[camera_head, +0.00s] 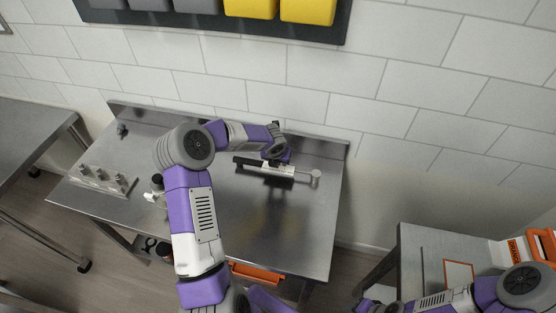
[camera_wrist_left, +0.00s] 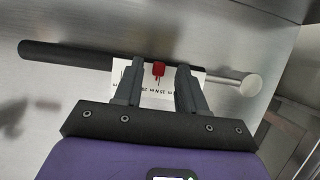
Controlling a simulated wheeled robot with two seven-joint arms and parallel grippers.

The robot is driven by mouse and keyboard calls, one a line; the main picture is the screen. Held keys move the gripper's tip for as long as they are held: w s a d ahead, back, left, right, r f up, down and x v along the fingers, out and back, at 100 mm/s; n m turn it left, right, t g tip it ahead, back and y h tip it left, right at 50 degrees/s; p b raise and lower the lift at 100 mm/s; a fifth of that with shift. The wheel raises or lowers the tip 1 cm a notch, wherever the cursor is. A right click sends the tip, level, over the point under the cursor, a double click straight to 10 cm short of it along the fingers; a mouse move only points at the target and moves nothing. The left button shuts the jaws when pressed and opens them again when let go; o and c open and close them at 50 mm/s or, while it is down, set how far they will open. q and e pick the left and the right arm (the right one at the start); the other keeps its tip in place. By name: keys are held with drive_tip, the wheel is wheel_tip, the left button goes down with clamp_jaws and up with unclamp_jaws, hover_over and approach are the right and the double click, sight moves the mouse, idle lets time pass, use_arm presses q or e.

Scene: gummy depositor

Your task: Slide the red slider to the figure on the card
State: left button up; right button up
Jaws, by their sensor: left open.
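The red slider (camera_wrist_left: 158,69) sits on a white scale plate (camera_wrist_left: 147,88) with small printed figures, too small to read surely, in the left wrist view. The plate is on a depositor with a black bar (camera_wrist_left: 70,54) and a metal rod ending in a round knob (camera_wrist_left: 250,83). My left gripper (camera_wrist_left: 158,84) is open, its fingers on either side of the slider with gaps to it. In the head view the depositor's plate (camera_head: 278,170) lies below my left wrist, which hides the slider. No card's figure is readable.
The depositor is on a steel table (camera_head: 300,220) with free room at front. A block with several pegs (camera_head: 103,180) stands at its left. An orange-edged sheet (camera_head: 458,275) lies on the right table. Yellow bins (camera_head: 307,11) hang on the tiled wall.

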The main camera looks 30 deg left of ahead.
use_arm(q)
drive_tip(key=v, duration=0.7)
drive_tip(key=shift+r+p, duration=0.2)
drive_tip(key=shift+p, duration=0.25)
drive_tip(key=shift+d, duration=0.1)
